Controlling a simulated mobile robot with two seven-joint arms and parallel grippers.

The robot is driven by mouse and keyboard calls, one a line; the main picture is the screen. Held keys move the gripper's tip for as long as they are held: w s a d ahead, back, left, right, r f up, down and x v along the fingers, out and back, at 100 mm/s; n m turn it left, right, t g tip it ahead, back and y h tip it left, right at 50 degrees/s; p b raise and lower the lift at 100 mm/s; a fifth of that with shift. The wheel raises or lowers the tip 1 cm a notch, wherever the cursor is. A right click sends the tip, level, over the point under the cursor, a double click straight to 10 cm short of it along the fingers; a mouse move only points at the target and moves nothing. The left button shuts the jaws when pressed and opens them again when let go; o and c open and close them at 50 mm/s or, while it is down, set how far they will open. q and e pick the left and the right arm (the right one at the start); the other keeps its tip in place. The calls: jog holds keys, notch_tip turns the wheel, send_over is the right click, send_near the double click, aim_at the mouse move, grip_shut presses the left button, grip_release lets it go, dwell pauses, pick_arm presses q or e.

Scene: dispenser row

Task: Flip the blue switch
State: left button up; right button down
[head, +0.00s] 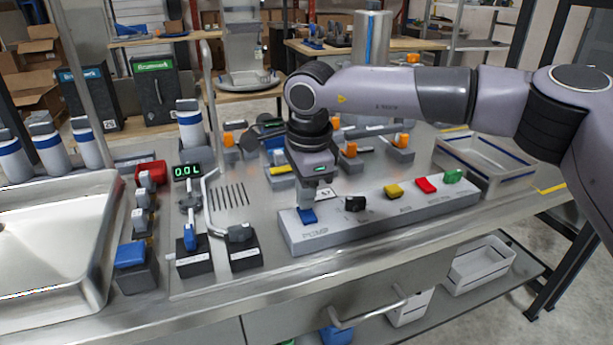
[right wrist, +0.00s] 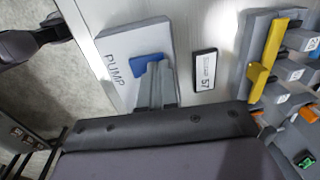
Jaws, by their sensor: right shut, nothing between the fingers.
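The blue switch (head: 307,215) sits at the left end of a long grey switch box on the bench. In the right wrist view the blue switch (right wrist: 150,62) is next to the word PUMP. My right gripper (head: 307,203) points down over the switch, shut and empty. In the right wrist view its fingertips (right wrist: 158,72) are at the switch and cover part of it; I cannot tell whether they touch. My left gripper is not in view.
The same box carries a black knob (head: 355,203), a yellow switch (head: 393,191), a red switch (head: 426,185) and a green switch (head: 453,176). A metal sink (head: 100,240) is at left. A grey tray (head: 487,155) stands at right.

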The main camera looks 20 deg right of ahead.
jog(key=shift+f, duration=0.1)
jog(key=shift+w+f, duration=0.1)
jog(key=shift+f, duration=0.15)
dwell(0.3)
jog(key=shift+s, duration=0.3)
jog(key=shift+s+r+b, duration=0.15)
jog(key=shift+s+b, duration=0.2)
jog(key=shift+s, duration=0.15)
